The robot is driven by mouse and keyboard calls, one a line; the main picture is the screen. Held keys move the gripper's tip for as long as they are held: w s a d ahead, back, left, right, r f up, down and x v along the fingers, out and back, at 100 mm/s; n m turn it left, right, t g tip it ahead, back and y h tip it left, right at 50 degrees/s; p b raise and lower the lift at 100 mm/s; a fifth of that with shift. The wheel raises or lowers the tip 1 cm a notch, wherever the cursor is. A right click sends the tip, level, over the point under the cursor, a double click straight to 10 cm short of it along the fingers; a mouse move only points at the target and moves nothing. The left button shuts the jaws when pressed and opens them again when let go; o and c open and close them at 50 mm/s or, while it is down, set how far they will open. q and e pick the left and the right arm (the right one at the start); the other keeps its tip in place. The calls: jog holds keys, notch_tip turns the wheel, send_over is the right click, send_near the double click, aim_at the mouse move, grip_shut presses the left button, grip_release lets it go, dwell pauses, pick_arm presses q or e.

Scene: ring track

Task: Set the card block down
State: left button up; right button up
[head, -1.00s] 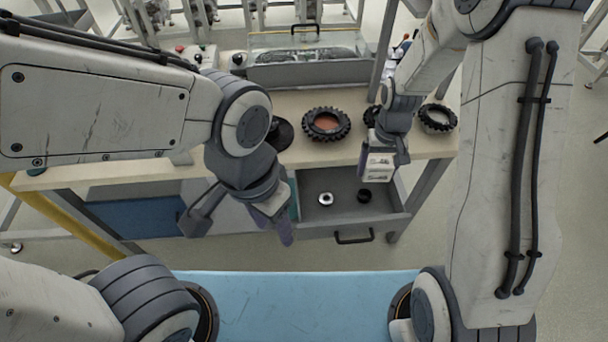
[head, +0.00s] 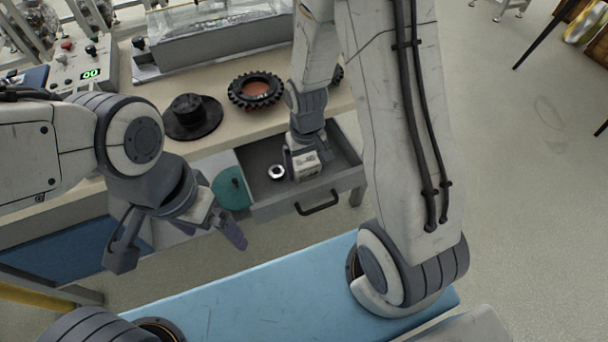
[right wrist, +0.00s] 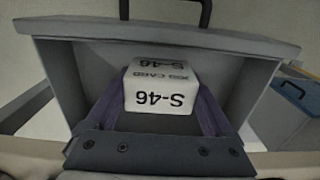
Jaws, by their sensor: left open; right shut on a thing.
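The card block (head: 306,165) is a small white block with dark print. In the right wrist view the card block (right wrist: 161,87) reads "S-46" and sits between the two purple fingers of my right gripper (right wrist: 163,100). My right gripper (head: 304,160) is shut on it, over the open grey drawer (head: 262,154). I cannot tell whether the block touches the drawer floor. My left gripper (head: 180,245) is open and empty, in front of the bench and left of the drawer.
A silver ring (head: 277,172) lies in the drawer, left of the block. On the bench top stand a toothed black ring (head: 256,90) and a black hub-like part (head: 192,115). A teal disc (head: 231,188) is left of the drawer. The drawer handle (head: 317,203) sticks out in front.

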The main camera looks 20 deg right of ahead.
aim_at(306, 161)
jog(key=shift+f, duration=2.25)
jog(key=shift+b, duration=0.3)
jog(key=shift+f, duration=0.2)
jog(key=o, duration=1.2)
jog(key=shift+r, duration=0.5)
notch_tip(306, 161, up, 12)
jog(key=shift+f+p, duration=0.25)
jog(key=shift+p, duration=0.55)
jog(key=shift+f, duration=0.1)
